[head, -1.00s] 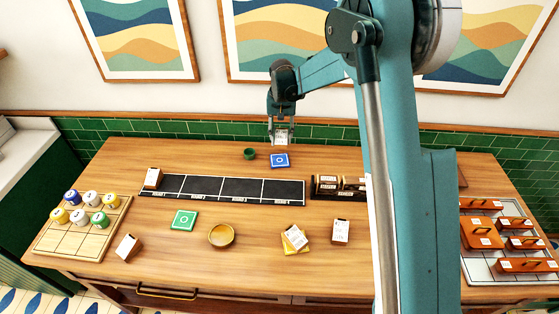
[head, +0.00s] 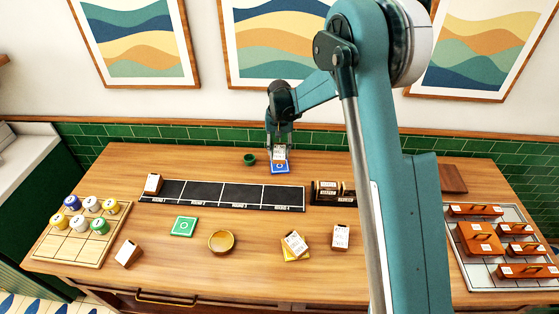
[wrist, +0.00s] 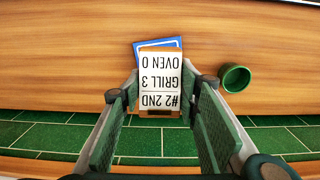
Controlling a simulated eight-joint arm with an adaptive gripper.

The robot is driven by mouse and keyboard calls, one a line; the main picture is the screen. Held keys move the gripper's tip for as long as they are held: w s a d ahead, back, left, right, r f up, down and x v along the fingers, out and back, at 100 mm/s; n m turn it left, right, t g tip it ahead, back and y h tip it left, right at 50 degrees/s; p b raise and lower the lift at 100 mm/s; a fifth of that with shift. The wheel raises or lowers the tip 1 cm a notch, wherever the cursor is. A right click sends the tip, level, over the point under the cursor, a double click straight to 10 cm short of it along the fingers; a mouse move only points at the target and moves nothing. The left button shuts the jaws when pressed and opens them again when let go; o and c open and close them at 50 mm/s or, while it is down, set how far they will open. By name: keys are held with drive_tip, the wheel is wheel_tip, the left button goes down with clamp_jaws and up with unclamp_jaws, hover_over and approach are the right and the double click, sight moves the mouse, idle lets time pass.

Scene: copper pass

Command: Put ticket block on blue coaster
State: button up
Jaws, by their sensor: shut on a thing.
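My gripper (head: 279,157) is at the back of the table, pointing down, shut on a ticket block (head: 279,152) with a white printed top. In the wrist view the ticket block (wrist: 159,85) reads "#2 2ND GRILL 3 OVEN 0" upside down, between the finger pads. The blue coaster (head: 279,168) lies below the block and is partly covered by it. In the wrist view the blue coaster (wrist: 142,45) shows along the block's far and left edges, slightly turned against it. I cannot tell whether the block touches the coaster.
A small green cup (head: 249,159) stands just left of the blue coaster. A black rail strip (head: 220,193) lies in front, with another ticket block (head: 153,184) at its left end. A green coaster (head: 184,226), a wooden bowl (head: 221,241) and a yellow coaster (head: 290,257) lie nearer.

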sight(279, 150)
drive_tip(key=shift+f, duration=0.45)
drive_tip(key=shift+f, duration=0.1)
drive_tip(key=shift+f, duration=1.8)
drive_tip(key=shift+f, duration=0.2)
drive_tip(key=o, duration=0.9)
drive_tip(key=shift+r, duration=0.2)
wheel_tip(279, 150, up, 12)
drive_tip(key=shift+r, duration=0.1)
